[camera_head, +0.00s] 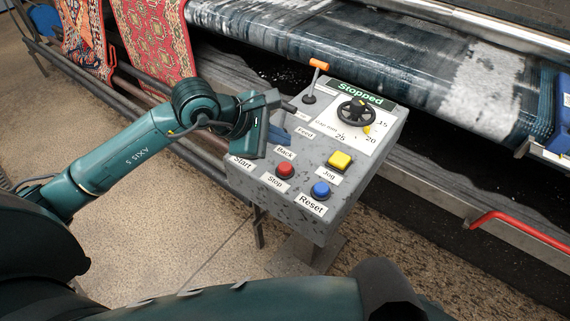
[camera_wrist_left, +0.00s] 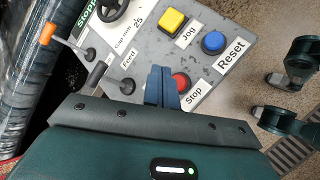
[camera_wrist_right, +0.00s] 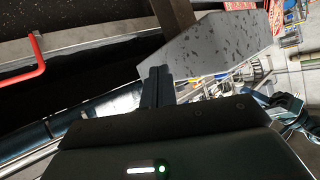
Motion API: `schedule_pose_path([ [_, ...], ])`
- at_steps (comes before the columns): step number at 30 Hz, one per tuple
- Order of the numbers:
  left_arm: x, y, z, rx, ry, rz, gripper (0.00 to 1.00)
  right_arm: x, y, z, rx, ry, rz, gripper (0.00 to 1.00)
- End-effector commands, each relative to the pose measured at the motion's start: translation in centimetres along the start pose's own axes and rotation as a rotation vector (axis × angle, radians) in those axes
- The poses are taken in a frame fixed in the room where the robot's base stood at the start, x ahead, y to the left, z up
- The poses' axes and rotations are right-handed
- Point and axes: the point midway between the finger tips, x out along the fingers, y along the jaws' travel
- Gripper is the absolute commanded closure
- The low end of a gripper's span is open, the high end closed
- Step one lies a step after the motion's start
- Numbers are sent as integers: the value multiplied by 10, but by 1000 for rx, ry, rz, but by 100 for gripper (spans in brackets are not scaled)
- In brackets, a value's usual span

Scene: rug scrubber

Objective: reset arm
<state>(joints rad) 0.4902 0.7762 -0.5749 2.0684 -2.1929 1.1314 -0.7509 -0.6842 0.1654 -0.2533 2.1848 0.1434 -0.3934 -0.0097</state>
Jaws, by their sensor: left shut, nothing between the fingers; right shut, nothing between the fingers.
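My left gripper (camera_head: 284,133) is over the left side of the grey control panel (camera_head: 240,176), near the Feed and Back labels. In the left wrist view its blue fingers (camera_wrist_left: 161,84) are shut with nothing between them, beside the red Stop button (camera_wrist_left: 181,82). I cannot tell whether they touch the panel. The panel carries a yellow Jog button (camera_head: 340,160), a blue Reset button (camera_head: 320,190), a black handwheel (camera_head: 356,114) and an orange-topped lever (camera_head: 319,65). Its display reads "Stopped" (camera_head: 360,93). My right gripper (camera_wrist_right: 155,72) is shut and empty, close to a speckled grey box surface (camera_wrist_right: 215,45).
A machine with a wet dark-and-white rug (camera_head: 400,60) on its roller stands behind the panel. Red patterned rugs (camera_head: 155,40) hang at the left. A red bent handle (camera_head: 520,228) sticks out at the right. Concrete floor (camera_head: 150,235) is open at the front left.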

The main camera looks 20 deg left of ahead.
Motion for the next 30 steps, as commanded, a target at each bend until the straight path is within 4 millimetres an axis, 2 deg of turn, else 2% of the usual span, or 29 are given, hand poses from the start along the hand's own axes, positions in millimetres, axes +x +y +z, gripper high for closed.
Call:
schedule_pose_path([
  [10,1,-3,4,-17,-20,-9,100,0,0,-1,0,0,0,100],
  [14,6,-26,36,-175,-186,-81,100,-4,-1,-6,-6,-4,3,100],
  [17,1,-50,81,-460,-429,-181,100,-8,-1,-10,-17,-15,10,100],
  [18,-5,-55,100,-611,-537,-224,100,-9,0,-11,-22,-22,13,100],
  [21,-24,-55,131,-1039,-784,-323,100,-13,1,-13,-33,-38,22,100],
  [22,-30,-52,135,-1176,-850,-348,100,-14,1,-13,-37,-43,25,100],
  [24,-40,-42,134,-1509,-984,-396,100,-16,2,-15,-48,-54,32,100],
  [26,-44,-36,123,-1808,-1078,-425,100,-18,3,-17,-55,-62,37,100],
  [28,-44,-34,99,-2172,-1163,-441,100,-20,4,-19,-64,-70,43,100],
  [30,-38,-43,68,-2550,-1217,-435,100,-22,5,-21,-74,-80,50,100],
])
